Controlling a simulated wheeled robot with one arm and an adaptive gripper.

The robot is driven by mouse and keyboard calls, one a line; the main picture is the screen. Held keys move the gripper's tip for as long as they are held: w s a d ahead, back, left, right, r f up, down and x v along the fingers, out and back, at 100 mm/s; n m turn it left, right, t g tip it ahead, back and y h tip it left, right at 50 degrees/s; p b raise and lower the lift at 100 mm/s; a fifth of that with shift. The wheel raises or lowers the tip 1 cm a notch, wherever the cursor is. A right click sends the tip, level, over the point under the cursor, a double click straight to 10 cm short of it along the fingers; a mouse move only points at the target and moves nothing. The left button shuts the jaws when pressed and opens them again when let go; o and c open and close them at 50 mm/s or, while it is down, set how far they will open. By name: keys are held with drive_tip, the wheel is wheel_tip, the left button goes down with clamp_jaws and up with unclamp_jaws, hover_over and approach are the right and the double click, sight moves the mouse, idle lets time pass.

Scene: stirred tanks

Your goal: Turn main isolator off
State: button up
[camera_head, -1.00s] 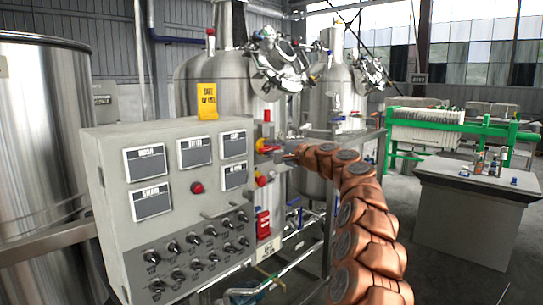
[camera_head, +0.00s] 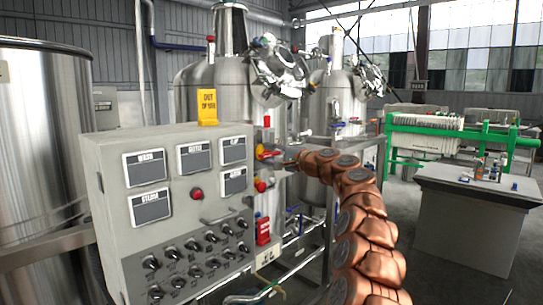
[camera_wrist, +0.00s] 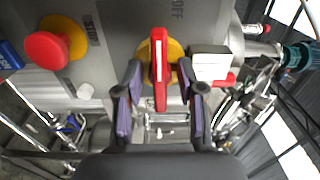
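The main isolator is a red handle (camera_wrist: 159,62) on a round yellow base (camera_wrist: 174,52), on the grey side face of the control cabinet. In the wrist view the handle stands lengthwise in the picture, and "OFF" is printed up and to its right. My gripper (camera_wrist: 160,108) is open, with one dark finger on each side of the handle's lower end. Gaps show between the fingers and the handle. In the head view the red and yellow isolator (camera_head: 265,153) is small and partly hidden by the end of my copper-coloured arm.
A red mushroom button (camera_wrist: 47,50) marked "STOP" sits left of the isolator. A white block (camera_wrist: 210,62) stands close right of it. The cabinet (camera_head: 115,180) carries several knobs and a yellow sign (camera_head: 207,107). Steel tanks (camera_head: 222,90) stand behind.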

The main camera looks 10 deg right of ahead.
sight(273, 154)
drive_tip(key=shift+s+d, duration=0.1)
drive_tip(key=shift+v, duration=2.3)
drive_tip(key=v, duration=0.7)
